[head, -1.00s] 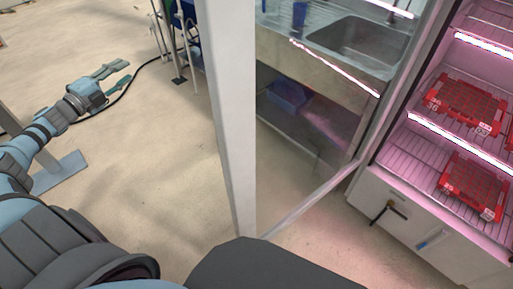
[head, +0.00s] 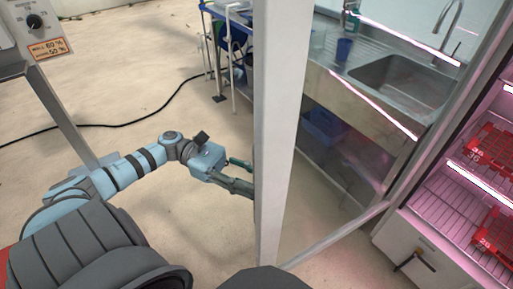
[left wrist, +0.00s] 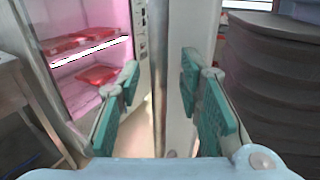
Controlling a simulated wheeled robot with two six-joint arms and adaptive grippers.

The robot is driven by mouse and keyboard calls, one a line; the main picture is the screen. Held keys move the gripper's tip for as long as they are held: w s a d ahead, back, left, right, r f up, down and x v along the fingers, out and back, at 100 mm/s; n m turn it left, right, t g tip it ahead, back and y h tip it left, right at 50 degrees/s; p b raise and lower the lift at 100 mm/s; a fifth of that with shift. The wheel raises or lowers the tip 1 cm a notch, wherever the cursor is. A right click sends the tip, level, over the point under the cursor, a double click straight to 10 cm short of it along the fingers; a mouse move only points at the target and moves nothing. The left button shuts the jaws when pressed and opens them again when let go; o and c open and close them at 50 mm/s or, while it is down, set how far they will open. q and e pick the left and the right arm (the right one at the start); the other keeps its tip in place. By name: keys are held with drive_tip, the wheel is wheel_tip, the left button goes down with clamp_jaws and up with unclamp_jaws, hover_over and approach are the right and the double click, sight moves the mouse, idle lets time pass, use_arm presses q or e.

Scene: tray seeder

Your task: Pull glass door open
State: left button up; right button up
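The glass door (head: 345,165) stands ajar, swung out from the pink-lit cabinet, with a pale upright frame (head: 276,140) at its free edge. My left gripper (head: 247,180) is at the left side of that frame, and its fingertips are partly hidden behind it. In the left wrist view, my left gripper (left wrist: 160,98) is open, its two teal-padded fingers apart. The door's upright edge (left wrist: 175,70) rises between them, with gaps visible on both sides. Whether anything touches the door is not clear. My right gripper is not in view.
The cabinet's shelves hold red trays (head: 490,150). A steel sink (head: 400,85) shows through the glass. A control box with a knob (head: 35,30) stands at upper left. A black cable (head: 150,120) lies on the otherwise clear floor at left.

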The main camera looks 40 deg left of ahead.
use_arm(q)
drive_tip(key=shift+w+d, duration=0.2)
drive_tip(key=shift+d, duration=0.55)
drive_tip(key=shift+c, duration=0.3)
drive_tip(key=c, duration=0.6)
clamp_jaws()
